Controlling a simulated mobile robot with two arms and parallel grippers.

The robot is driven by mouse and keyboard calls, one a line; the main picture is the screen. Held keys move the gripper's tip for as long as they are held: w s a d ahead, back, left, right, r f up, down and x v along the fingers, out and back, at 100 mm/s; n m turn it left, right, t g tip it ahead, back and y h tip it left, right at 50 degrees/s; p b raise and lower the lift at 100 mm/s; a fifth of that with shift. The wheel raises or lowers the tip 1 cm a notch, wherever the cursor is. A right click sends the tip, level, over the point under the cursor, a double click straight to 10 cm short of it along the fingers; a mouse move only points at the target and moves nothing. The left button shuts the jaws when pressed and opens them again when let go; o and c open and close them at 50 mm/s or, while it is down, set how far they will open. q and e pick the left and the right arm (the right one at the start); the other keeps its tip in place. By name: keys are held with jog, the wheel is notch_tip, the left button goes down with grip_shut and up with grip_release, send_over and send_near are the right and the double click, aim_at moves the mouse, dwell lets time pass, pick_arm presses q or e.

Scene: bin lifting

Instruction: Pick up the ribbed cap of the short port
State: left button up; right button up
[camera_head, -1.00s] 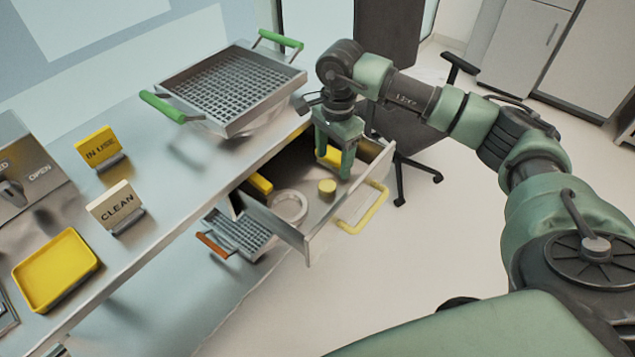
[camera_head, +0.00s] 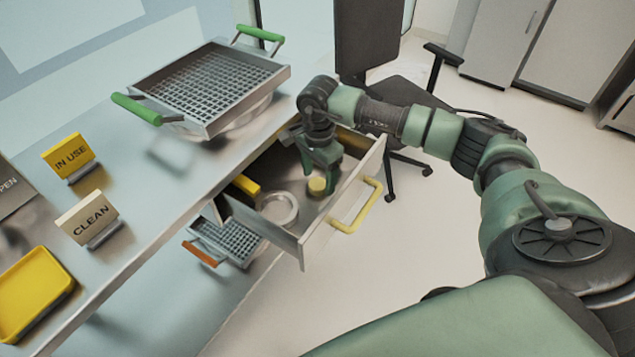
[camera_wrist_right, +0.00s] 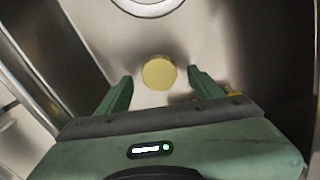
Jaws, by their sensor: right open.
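A small round yellow cap (camera_head: 317,186) lies on the floor of the open drawer (camera_head: 303,246). It also shows in the right wrist view (camera_wrist_right: 159,72), where its ribs are too small to make out. My right gripper (camera_head: 318,176) is lowered into the drawer and points down at the cap. In the right wrist view my right gripper (camera_wrist_right: 158,84) is open, with one finger on each side and the cap slightly beyond the fingertips, apart from both. My left gripper is in no view.
A pale ring (camera_head: 279,209) and a yellow block (camera_head: 246,186) lie in the drawer, which has a yellow handle (camera_head: 358,207). A mesh basket (camera_head: 207,128) with green handles stands on the counter. A chair (camera_head: 400,92) stands behind the drawer.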

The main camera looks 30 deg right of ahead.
jog(key=shift+f, duration=0.65)
jog(key=c, duration=1.4)
jog(key=shift+r, duration=0.2)
